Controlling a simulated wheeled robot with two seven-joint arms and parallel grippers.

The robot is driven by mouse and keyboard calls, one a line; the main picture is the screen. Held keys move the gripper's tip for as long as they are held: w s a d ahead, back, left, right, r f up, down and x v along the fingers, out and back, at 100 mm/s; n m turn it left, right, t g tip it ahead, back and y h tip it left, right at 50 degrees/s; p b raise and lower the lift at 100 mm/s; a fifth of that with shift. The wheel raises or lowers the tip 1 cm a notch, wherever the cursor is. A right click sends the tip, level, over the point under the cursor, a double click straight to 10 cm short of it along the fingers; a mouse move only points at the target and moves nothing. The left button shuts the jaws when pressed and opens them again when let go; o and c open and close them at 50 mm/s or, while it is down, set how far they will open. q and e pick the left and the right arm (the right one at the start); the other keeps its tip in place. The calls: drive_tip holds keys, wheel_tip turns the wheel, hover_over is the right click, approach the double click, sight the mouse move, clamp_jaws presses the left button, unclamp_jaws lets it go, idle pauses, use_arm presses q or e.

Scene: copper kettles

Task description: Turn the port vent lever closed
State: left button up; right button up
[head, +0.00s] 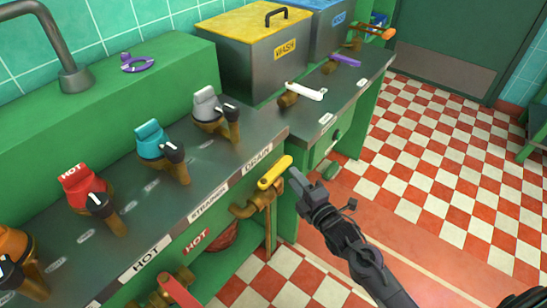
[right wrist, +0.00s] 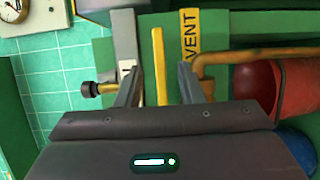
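A yellow lever (head: 275,172) on a brass pipe fitting sticks out at the front edge of the counter, below the DRAIN label. In the right wrist view a yellow bar, the lever (right wrist: 159,62), stands beside a yellow label reading VENT (right wrist: 190,36). My right gripper (head: 299,182) is just to the right of the lever in the head view. In the right wrist view its fingers (right wrist: 159,80) are apart, with the lever in the gap between them and space on both sides. I see no clear contact. My left gripper is not in view.
A red lever (head: 178,291) is at the lower left, near a HOT label. Several valves with coloured caps, such as the teal one (head: 151,138), line the counter. A white lever (head: 305,91) and the yellow-lidded WASH bin (head: 246,45) stand farther back. Checkered floor (head: 440,170) is open at right.

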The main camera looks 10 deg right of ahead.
sight(286, 168)
drive_tip(key=x, duration=0.7)
clamp_jaws()
